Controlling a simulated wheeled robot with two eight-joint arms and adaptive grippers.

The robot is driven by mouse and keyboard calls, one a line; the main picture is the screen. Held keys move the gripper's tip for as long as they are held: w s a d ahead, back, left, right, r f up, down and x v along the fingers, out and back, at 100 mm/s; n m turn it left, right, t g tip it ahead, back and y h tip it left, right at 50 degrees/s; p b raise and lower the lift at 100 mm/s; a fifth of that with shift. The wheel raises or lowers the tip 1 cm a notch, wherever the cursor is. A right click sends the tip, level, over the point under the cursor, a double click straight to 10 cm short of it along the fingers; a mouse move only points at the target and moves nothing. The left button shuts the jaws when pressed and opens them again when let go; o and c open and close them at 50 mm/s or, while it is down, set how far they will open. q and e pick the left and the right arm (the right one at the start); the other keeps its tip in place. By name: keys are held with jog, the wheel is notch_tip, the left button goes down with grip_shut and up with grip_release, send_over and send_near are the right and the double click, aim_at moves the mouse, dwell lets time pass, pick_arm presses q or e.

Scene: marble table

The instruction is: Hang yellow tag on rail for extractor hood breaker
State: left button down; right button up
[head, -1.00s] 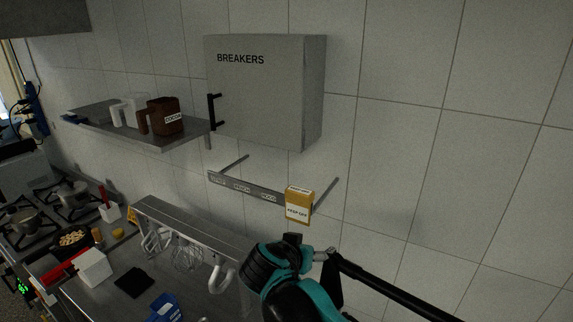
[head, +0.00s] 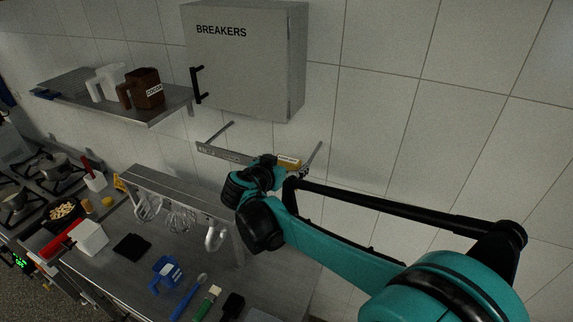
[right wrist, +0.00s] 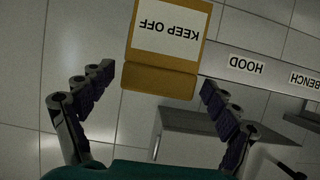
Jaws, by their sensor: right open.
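The yellow tag (head: 288,162), lettered "KEEP OFF", is at the right end of the labelled rail (head: 222,153) below the breaker box. In the head view my right arm hides most of it. In the right wrist view the tag (right wrist: 165,45) appears upside down, beside the rail's "HOOD" label (right wrist: 246,66). My right gripper (right wrist: 157,80) is open, with one finger on each side of the tag's near end and gaps to both. In the head view my right gripper (head: 265,165) is in front of the rail. My left gripper is not in view.
The grey breaker box (head: 245,60) is on the wall above the rail. Below, a metal rack (head: 180,190) holds whisks and hooks over a counter with a blue item (head: 166,274) and brushes.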

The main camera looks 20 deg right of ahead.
jog(key=shift+w+d+f, duration=0.15)
jog(key=shift+d, duration=0.15)
jog(key=shift+a, duration=0.1)
jog(key=c, duration=1.1)
jog(key=shift+c, duration=0.2)
jog(key=shift+r+b, duration=0.7)
jog(key=shift+r, duration=4.4)
jog(key=shift+o, duration=0.6)
jog(key=w+a, duration=0.4)
jog(key=w, duration=0.1)
jog(key=w+a+f, duration=0.1)
jog(key=w+a, duration=0.1)
jog(key=shift+w+a+f, duration=0.1)
jog(key=shift+w+a, duration=0.05)
jog(key=shift+a, duration=0.15)
jog(key=shift+c, duration=0.2)
jog(key=shift+s+d, duration=0.15)
jog(key=shift+s, duration=0.15)
